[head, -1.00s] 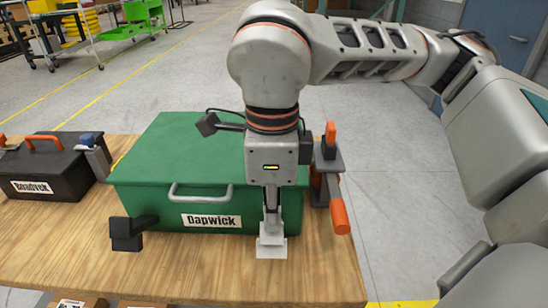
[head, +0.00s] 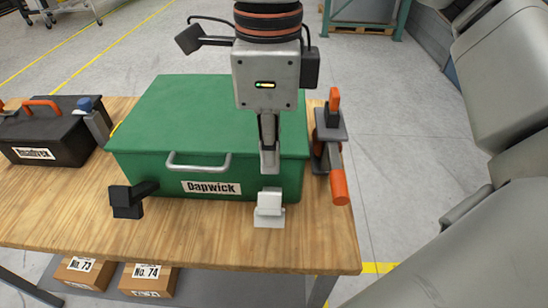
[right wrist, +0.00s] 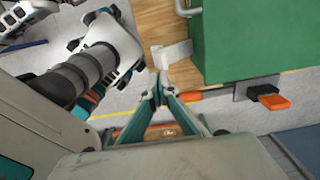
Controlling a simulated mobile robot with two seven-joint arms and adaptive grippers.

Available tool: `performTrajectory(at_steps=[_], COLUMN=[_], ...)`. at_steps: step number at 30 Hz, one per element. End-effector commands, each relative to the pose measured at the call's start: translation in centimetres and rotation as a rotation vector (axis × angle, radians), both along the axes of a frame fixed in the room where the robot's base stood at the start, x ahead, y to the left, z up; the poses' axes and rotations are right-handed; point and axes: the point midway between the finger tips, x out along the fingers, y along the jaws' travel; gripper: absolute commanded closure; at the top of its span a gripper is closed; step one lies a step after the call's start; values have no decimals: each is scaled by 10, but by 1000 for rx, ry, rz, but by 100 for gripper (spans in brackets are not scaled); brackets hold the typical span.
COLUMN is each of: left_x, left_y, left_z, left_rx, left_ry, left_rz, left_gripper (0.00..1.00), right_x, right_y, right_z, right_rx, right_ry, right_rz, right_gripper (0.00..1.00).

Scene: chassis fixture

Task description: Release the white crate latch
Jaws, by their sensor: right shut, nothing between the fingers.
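The white latch (head: 269,203) stands at the front right of the green crate (head: 190,120) labelled Dapwick. It is an upright white block on a flat white base plate, close to the crate's front wall. It also shows in the right wrist view (right wrist: 174,54), beside the crate's green side (right wrist: 245,40). My right gripper (head: 269,168) is shut and empty, pointing down above the latch and in front of the crate's lid edge. A gap shows between its tips and the latch in the head view. In the right wrist view its closed fingers (right wrist: 159,88) point toward the latch.
A black latch (head: 126,202) sits at the crate's front left, and an orange-handled clamp (head: 338,187) at its right. A grey handle (head: 199,167) is on the front. A black toolbox (head: 45,140) stands left on the wooden table (head: 200,235). The table front is clear.

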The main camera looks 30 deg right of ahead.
Motion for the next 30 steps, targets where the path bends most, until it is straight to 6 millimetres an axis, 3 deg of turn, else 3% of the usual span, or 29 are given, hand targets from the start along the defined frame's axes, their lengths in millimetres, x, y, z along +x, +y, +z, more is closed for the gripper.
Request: performTrajectory(at_steps=[3, 10, 30], left_x=[-6, -9, -3], left_y=[4, 6, 4], left_z=[-5, -9, -1], left_rx=[10, 16, 9], left_ry=[14, 24, 6], left_rz=[-2, -4, -3], left_gripper=[60, 60, 60], right_x=[-11, -23, -26], right_y=[7, 15, 16], right_z=[21, 42, 46], right_rx=[0, 0, 0], right_ry=[-5, -1, -1], right_rz=[3, 1, 1], right_gripper=[100, 100, 100])
